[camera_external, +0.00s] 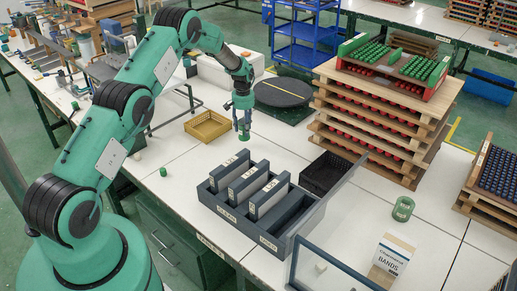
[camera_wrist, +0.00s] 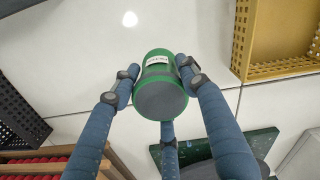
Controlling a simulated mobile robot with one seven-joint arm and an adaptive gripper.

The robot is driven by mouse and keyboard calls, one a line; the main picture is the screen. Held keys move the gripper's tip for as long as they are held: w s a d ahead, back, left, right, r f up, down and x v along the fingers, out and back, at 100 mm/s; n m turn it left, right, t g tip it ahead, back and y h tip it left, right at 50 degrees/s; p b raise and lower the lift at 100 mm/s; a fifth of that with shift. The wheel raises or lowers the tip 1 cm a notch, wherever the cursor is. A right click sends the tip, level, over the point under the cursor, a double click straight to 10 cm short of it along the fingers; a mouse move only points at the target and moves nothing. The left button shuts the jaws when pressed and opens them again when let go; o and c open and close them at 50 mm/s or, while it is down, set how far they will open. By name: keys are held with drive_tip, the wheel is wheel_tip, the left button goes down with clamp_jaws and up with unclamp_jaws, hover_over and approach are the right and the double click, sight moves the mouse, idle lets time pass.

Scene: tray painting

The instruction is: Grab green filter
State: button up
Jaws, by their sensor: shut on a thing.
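The green filter (camera_wrist: 160,92) is a green cylinder with a grey end face and a small white label. In the wrist view it sits between the blue fingers of my gripper (camera_wrist: 157,80), which are shut on it. Another green cylinder (camera_external: 403,209) stands on the table at the right. A small green piece (camera_external: 163,172) lies near the table's front-left edge.
A grey box (camera_external: 240,215) with upright panels stands in front of my gripper. A yellow basket (camera_external: 208,126) is to its left, a black basket (camera_external: 325,174) to its right. Stacked wooden trays (camera_external: 385,125) rise at the right. A dark round plate (camera_external: 283,92) is behind.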

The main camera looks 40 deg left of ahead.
drive_tip(key=s+d, duration=0.2)
drive_tip(key=s, duration=0.5)
drive_tip(key=s+d+r, duration=0.1)
drive_tip(key=s+d, duration=0.1)
drive_tip(key=s, duration=0.6)
drive_tip(key=shift+d, duration=0.3)
